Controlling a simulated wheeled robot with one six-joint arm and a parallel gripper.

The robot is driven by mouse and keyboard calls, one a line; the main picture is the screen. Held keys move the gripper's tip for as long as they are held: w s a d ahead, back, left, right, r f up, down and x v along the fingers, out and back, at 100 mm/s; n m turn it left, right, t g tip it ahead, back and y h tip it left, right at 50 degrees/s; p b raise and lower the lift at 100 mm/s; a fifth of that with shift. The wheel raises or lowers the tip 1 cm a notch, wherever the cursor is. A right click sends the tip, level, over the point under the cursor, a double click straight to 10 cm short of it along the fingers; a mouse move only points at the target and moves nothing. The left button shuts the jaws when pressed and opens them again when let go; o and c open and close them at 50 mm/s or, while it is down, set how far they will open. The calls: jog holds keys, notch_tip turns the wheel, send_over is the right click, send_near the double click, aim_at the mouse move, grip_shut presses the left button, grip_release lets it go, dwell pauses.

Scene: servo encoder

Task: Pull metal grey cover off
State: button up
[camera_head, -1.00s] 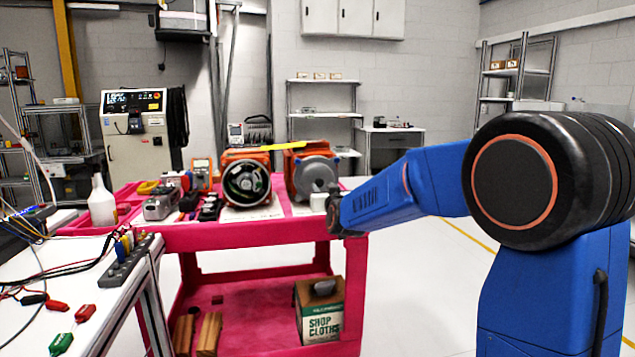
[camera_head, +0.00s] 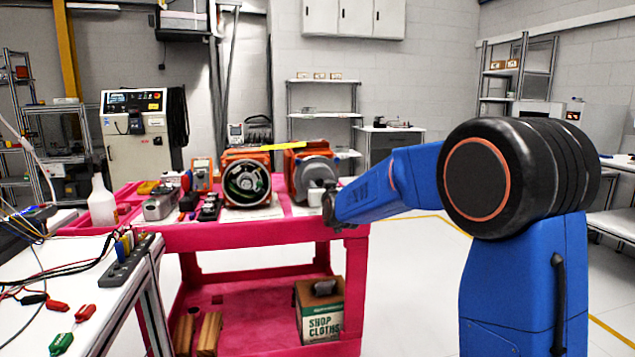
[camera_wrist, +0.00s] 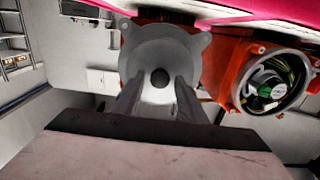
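The grey metal cover (camera_head: 318,170) is a round flanged cap on the front of the right orange motor (camera_head: 292,160) on the red cart. In the wrist view the cover (camera_wrist: 140,60) is face-on in the middle, with a dark round centre. My gripper (camera_wrist: 157,84) is open, its two fingers apart on either side of the cover's light central hub. I cannot tell whether the fingers touch it. In the head view my gripper (camera_head: 332,208) is small and dark at the cart's right end, partly hidden by my arm.
The left motor (camera_head: 246,182) has an open round front with wires inside and stands close beside the covered one. A multimeter (camera_head: 202,172), small tools and a spray bottle (camera_head: 102,203) are further left. The red cart (camera_head: 250,237) has a lower shelf with a shop-cloths box (camera_head: 320,312).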

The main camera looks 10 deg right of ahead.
jog(key=shift+c, duration=0.4)
jog(key=c, duration=0.8)
jog(key=shift+s, duration=1.65)
jog(key=shift+s, duration=2.9)
